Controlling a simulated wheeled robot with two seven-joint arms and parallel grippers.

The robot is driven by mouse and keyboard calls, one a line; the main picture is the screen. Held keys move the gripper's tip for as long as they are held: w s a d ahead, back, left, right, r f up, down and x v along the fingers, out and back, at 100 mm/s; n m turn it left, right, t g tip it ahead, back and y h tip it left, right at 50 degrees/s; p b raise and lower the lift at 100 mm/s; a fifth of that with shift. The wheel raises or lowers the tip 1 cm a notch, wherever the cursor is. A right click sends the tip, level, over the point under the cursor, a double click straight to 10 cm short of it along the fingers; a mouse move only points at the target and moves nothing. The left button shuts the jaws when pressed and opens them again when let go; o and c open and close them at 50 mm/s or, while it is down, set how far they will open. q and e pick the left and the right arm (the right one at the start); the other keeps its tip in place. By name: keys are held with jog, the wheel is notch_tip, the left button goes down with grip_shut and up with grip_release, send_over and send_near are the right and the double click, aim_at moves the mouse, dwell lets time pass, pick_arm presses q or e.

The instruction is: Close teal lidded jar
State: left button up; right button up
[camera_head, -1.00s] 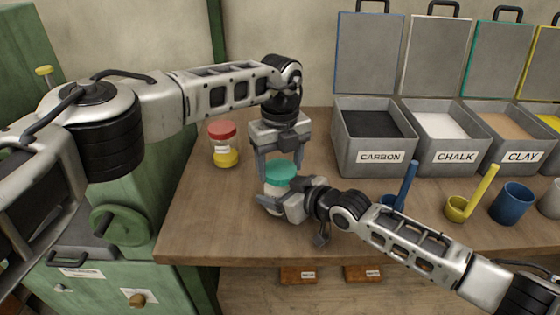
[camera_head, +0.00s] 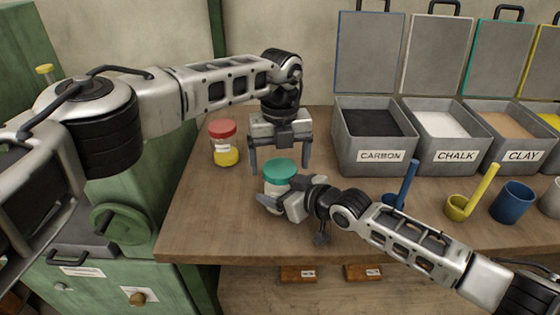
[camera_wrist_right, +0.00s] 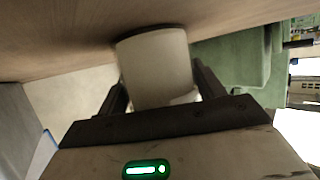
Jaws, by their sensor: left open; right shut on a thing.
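The jar (camera_head: 274,188) is pale, with a teal lid (camera_head: 280,169) on its top, and stands on the wooden table. My right gripper (camera_head: 272,205) is shut on the jar's body from the right; its far finger is partly hidden. In the right wrist view the pale jar body (camera_wrist_right: 158,65) sits between the dark fingers. My left gripper (camera_head: 280,168) points down, open and empty, with its fingertips just above and behind the lid, one to each side. I cannot tell whether the lid is fully seated.
A red-lidded jar with yellow contents (camera_head: 225,145) stands to the left. Open bins marked carbon (camera_head: 380,157), chalk (camera_head: 455,157) and clay (camera_head: 522,157) line the back right.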

pick_arm(q)
notch_tip(320, 180, up, 4)
jog(key=shift+f, duration=0.1)
jog(key=shift+c, duration=0.5)
jog(key=shift+d+r+n, duration=0.2)
jog(key=shift+r+n, duration=0.1)
jog(key=shift+n, duration=0.5)
jog(key=n, duration=0.1)
jog(key=r+n, duration=0.1)
jog(key=n, duration=0.1)
jog(key=shift+d, duration=0.2)
jog(key=shift+r+n, duration=0.35)
jog(key=shift+n, duration=0.85)
jog(key=n, duration=0.3)
jog(key=a+r+n, duration=0.1)
jog(key=shift+w, duration=0.1)
jog(key=shift+f, duration=0.1)
